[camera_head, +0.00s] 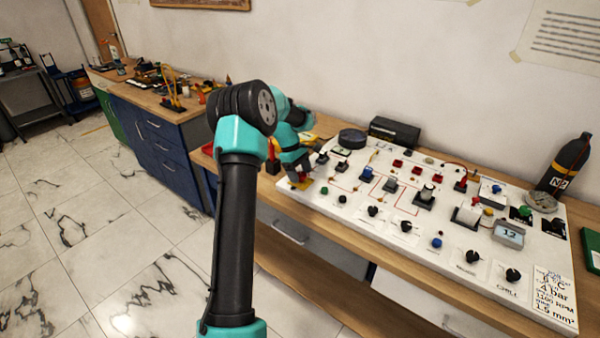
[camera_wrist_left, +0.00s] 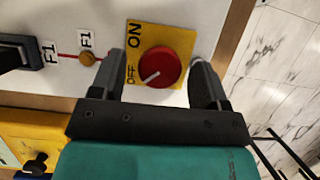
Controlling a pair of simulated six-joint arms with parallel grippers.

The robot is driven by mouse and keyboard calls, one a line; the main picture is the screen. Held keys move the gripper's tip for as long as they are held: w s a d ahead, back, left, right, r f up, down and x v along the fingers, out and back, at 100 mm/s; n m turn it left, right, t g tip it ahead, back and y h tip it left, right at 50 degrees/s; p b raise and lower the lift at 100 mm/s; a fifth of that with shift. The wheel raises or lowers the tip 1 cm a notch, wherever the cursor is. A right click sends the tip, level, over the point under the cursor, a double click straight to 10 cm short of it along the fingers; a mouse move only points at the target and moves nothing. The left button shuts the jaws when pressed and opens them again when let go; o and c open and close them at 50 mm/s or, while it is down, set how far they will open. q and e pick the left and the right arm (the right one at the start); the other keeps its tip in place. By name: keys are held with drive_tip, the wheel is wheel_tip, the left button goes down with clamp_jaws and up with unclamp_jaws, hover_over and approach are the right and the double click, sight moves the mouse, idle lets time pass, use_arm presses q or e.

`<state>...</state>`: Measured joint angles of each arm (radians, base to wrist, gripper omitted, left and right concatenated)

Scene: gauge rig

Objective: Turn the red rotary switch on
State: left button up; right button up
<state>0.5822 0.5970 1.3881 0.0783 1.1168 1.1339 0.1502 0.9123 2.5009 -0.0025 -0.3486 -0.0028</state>
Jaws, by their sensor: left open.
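The red rotary switch (camera_wrist_left: 160,67) sits on a yellow plate (camera_wrist_left: 178,34) marked ON and OFF, near the edge of the white panel. Its white pointer line is directed toward the OFF label. My left gripper (camera_wrist_left: 158,75) is open, with one finger on each side of the red knob; I cannot tell whether either finger touches it. In the head view my left gripper (camera_head: 299,181) is at the panel's left end and hides most of the switch. My right gripper is not in view.
The white panel (camera_head: 345,210) holds several other knobs, switches and gauges right of my left gripper. In the wrist view a black switch (camera_wrist_left: 18,52) and an F1 label sit left of the red knob. Tiled floor (camera_wrist_left: 285,60) lies beyond the bench edge.

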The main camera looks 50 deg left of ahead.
use_arm(q)
drive_tip(key=shift+c, duration=0.4)
drive_tip(key=c, duration=0.8)
drive_tip(key=shift+c, duration=0.2)
drive_tip(key=shift+m, duration=0.4)
drive_tip(key=m+g, duration=0.1)
drive_tip(key=m, duration=0.2)
drive_tip(key=shift+w+m+g, duration=0.15)
drive_tip(key=shift+m+g, duration=0.15)
drive_tip(key=m, duration=0.2)
drive_tip(key=m+g, duration=0.1)
drive_tip(key=m, duration=0.1)
drive_tip(key=shift+w+g+y, duration=0.1)
drive_tip(key=shift+g+y, duration=0.2)
drive_tip(key=shift+y, duration=0.1)
drive_tip(key=m+g+y, duration=0.1)
drive_tip(key=m, duration=0.4)
drive_tip(key=shift+d, duration=0.15)
drive_tip(key=m+y, duration=0.1)
drive_tip(key=m, duration=0.1)
drive_tip(key=m+g, duration=0.1)
drive_tip(key=m, duration=0.1)
drive_tip(key=shift+w+m+y, duration=0.1)
drive_tip(key=shift+m+y, duration=0.2)
drive_tip(key=shift+y, duration=0.1)
